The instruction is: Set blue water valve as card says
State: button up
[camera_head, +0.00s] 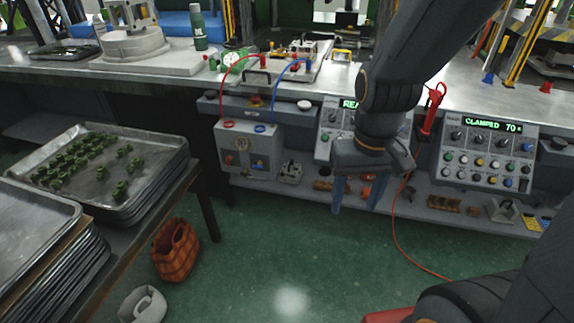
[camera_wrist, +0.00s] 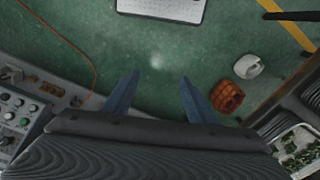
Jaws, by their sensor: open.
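A grey box (camera_head: 250,150) hangs at the front of the bench in the head view, with a red ring and a blue ring (camera_head: 260,128) on top, where a red hose and a blue hose (camera_head: 275,85) come in. A small blue part (camera_head: 258,166) shows low on its front; which part is the blue water valve, and its setting, I cannot tell. No readable card shows. My gripper (camera_head: 356,195) is open, empty and pointing down, to the right of the box and apart from it. In the wrist view, its blue fingers (camera_wrist: 159,82) are spread over the green floor.
A control panel reading "CLAMPED 70" (camera_head: 485,150) stands at right; another panel is partly behind my arm. A low shelf (camera_head: 415,208) holds small parts. Trays (camera_head: 150,200) with green pieces stand at left, with an orange basket (camera_head: 175,250) on the floor. The middle floor is clear.

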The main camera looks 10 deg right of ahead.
jog(key=w+a+f+m+t+b, duration=0.1)
jog(key=w+a+f+t+b, duration=0.35)
jog(key=w, duration=0.65)
jog(key=w+a+f+t+b, duration=0.2)
jog(key=w+a+f+b, duration=0.4)
jog(key=w, duration=0.5)
jog(key=w+a+f+m+t+b, duration=0.1)
jog(key=w+a+f+t+b, duration=0.25)
jog(key=w+a+f, duration=0.5)
jog(key=m+t+h+b, duration=0.2)
jog(key=t+h+b, duration=0.45)
jog(key=b, duration=0.55)
send_near(257, 167)
jog(key=w, duration=0.1)
jog(key=shift+b+x, duration=0.6)
jog(key=shift+x, duration=3.25)
jog(key=shift+d, duration=0.15)
jog(key=c, duration=0.9)
jog(key=shift+d, duration=0.15)
jog(key=shift+c, duration=0.9)
